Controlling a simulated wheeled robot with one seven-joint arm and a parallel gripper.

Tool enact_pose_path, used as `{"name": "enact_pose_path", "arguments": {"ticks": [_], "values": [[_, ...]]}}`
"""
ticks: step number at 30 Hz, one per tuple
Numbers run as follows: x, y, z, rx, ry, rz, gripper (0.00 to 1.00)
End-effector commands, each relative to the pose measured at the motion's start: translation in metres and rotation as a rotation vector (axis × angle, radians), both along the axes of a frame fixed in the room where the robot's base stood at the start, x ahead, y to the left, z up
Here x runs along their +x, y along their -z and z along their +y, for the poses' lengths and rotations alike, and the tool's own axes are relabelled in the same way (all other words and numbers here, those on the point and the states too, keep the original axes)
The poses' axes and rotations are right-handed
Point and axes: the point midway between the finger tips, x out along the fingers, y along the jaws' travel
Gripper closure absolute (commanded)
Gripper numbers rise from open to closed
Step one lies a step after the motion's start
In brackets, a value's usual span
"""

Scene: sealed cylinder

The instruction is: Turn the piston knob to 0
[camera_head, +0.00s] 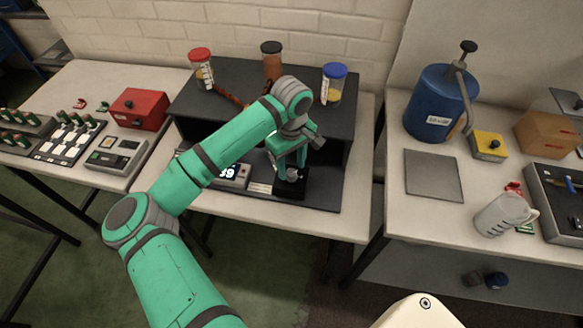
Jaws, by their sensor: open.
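My gripper (291,172) is open and points down at the front of the dark shelf unit on the middle table. Right below it stands a small dark device (291,188) with a grey upper part, which may be the piston with its knob. The gripper and arm hide most of its top, so I cannot tell whether the fingers touch it or are around it. A digital display (231,171) to its left is lit and partly covered by my arm; its digits look like 39. No knob setting is readable.
The dark shelf (345,118) overhangs close behind my gripper, with red-, dark- and blue-lidded jars on top. A red box (139,108) is at left.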

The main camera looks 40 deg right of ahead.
Motion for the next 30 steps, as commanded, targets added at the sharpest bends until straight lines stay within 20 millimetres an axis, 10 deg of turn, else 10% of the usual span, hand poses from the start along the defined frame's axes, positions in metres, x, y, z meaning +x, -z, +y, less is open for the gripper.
{"name": "enact_pose_path", "arguments": {"ticks": [14, 20, 30], "values": [[0.000, 0.016, 0.000, 0.000, -0.002, -0.001, 0.55], [0.000, 0.016, 0.000, -0.001, -0.001, 0.000, 0.96], [0.000, 0.015, 0.000, -0.001, -0.033, -0.001, 0.96]]}}
